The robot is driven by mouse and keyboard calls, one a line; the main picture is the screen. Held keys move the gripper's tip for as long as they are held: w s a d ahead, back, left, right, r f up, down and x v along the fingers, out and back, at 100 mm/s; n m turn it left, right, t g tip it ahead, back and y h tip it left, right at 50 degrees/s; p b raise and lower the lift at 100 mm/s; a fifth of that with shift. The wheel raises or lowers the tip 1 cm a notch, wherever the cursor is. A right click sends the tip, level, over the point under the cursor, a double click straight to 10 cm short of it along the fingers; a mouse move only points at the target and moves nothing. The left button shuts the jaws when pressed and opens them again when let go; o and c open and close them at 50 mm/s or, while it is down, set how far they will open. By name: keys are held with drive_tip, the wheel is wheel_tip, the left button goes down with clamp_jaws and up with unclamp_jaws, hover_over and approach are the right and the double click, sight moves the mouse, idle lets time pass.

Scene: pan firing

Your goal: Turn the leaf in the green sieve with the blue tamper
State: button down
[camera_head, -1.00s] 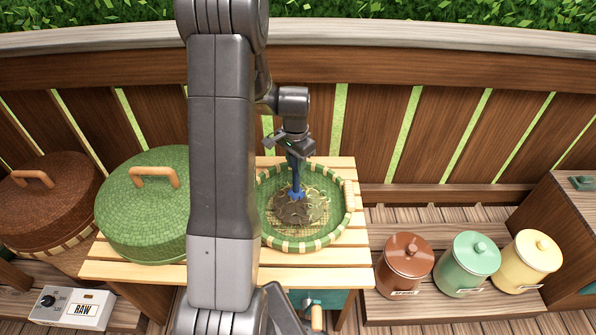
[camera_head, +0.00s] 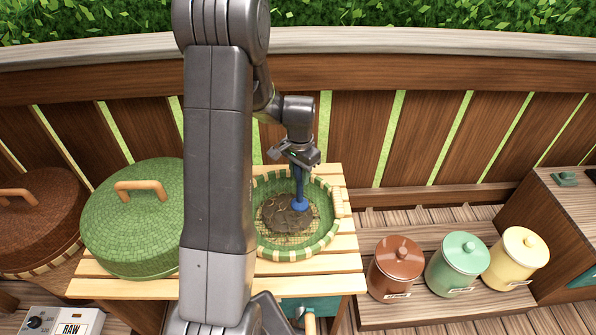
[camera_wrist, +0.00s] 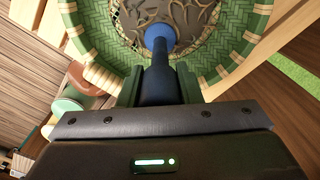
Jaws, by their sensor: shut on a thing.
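The green sieve (camera_head: 333,228) stands on a slatted wooden table, partly hidden behind my arm. Dark brown leaf (camera_head: 277,216) lies in a heap on its mesh floor. My gripper (camera_head: 296,160) is above the sieve, shut on the blue tamper (camera_head: 300,190), which points down. The tamper's round blue foot is at the right side of the leaf heap, seemingly touching it. In the wrist view the tamper (camera_wrist: 157,70) runs from between the fingers (camera_wrist: 158,88) to the leaf (camera_wrist: 165,18), inside the sieve's woven wall (camera_wrist: 95,40).
A green lidded basket (camera_head: 135,225) stands left of the sieve, and a brown one (camera_head: 35,225) farther left. Brown (camera_head: 396,268), green (camera_head: 458,265) and yellow (camera_head: 515,260) canisters stand at the right. A wooden fence (camera_head: 430,130) closes the back. A RAW-labelled box (camera_head: 60,322) is at lower left.

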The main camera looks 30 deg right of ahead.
wheel_tip(320, 180, up, 9)
drive_tip(key=p, duration=0.5)
drive_tip(key=shift+p, duration=0.35)
